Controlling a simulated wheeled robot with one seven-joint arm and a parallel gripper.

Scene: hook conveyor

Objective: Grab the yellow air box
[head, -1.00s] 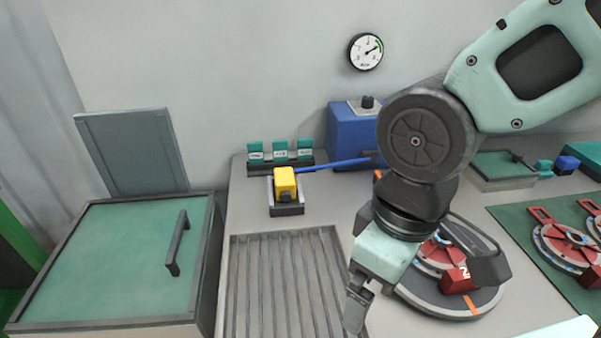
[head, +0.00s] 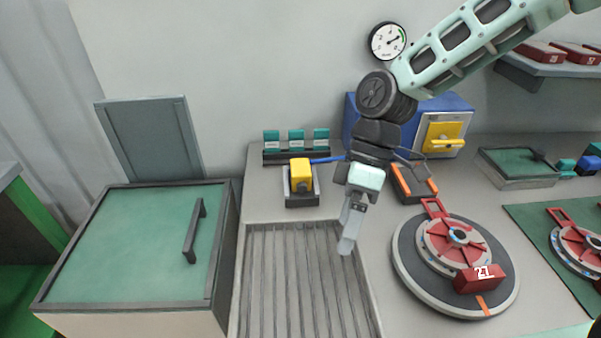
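The yellow air box (head: 301,174) sits in a small dark holder (head: 302,200) on the grey bench, behind the ribbed tray. A blue hose runs from it to the right and passes behind my arm. My gripper (head: 347,246) hangs to the right of the yellow box and nearer to the camera, over the ribbed tray's right side. It points down and is apart from the box. I see its fingers edge-on, so the gap between them does not show. No object shows at its tips.
A ribbed metal tray (head: 251,285) lies in front of the yellow box. Teal labelled blocks (head: 296,140) stand behind it. A green-lidded box (head: 130,245) with a handle is at left. A round turntable (head: 410,262) with a red fixture is at right. A blue machine (head: 440,103) stands behind.

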